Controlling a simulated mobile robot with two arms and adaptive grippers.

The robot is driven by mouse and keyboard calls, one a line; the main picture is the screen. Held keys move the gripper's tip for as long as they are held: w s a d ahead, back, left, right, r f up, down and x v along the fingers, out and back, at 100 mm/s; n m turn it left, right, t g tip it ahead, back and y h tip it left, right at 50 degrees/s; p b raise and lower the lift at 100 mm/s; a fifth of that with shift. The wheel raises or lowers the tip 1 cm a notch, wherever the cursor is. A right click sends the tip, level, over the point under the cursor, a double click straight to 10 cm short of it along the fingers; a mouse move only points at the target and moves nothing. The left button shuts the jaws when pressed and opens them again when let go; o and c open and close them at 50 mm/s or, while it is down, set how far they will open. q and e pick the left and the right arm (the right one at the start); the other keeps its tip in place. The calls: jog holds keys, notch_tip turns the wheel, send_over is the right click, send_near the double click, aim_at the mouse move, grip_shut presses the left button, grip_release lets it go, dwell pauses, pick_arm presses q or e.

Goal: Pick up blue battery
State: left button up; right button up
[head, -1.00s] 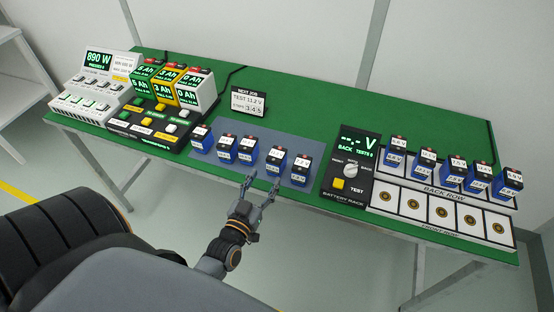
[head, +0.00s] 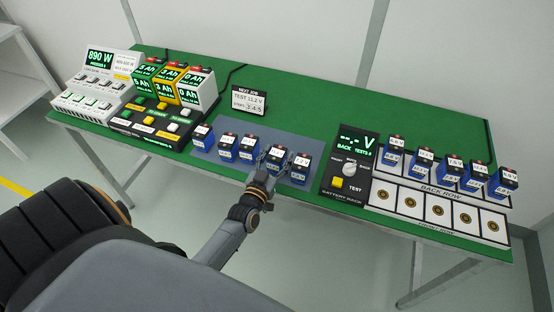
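Five blue batteries with dark tops and white labels stand in a row on a grey-blue mat (head: 316,153). From left, they are the first battery (head: 202,138), second (head: 225,148), third (head: 246,150), fourth (head: 276,156) and fifth (head: 300,169). My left gripper (head: 272,164) reaches in from the front at the fourth battery. Its fingers are spread, one on each side of that battery's front, and hide its lower part. Whether they touch it cannot be told. My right gripper is not in view.
Right of the mat stands a black tester (head: 345,165) with a knob and yellow button. Beyond it, a rack (head: 440,208) holds more blue batteries in its back row; its front row is empty. A sign (head: 249,100) stands behind the mat. Panels with stacked blocks (head: 170,85) stand left.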

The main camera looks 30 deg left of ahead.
pick_arm(q)
jog(key=c, duration=1.1)
grip_shut()
jog(key=shift+r, duration=0.15)
